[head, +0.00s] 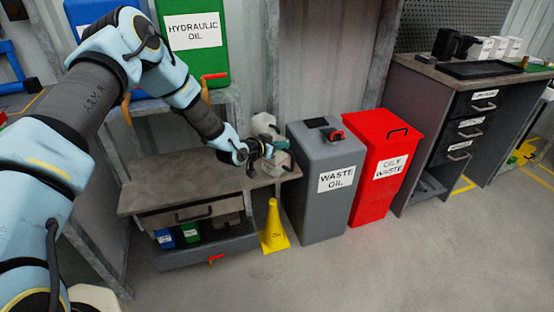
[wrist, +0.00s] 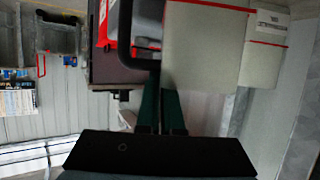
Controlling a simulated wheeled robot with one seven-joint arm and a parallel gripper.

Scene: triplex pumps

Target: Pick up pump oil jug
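The pump oil jug is a pale grey box-shaped container (head: 277,164) at the right end of the low workbench in the head view. Its pale side with a red stripe fills the upper middle of the wrist view (wrist: 205,50). A black handle (wrist: 122,35) is beside it there. My gripper (head: 266,150) is at the jug's top. In the wrist view its two dark green fingers (wrist: 161,85) are close together and reach up to the lower end of the handle. The fingertips are partly hidden by the jug. They look shut on the handle.
A white jug (head: 264,123) stands behind on the workbench (head: 160,183). A grey waste oil bin (head: 330,215) is close at its right, then a red oily waste bin (head: 383,180). A yellow cone (head: 273,228) stands in front. The floor at front right is clear.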

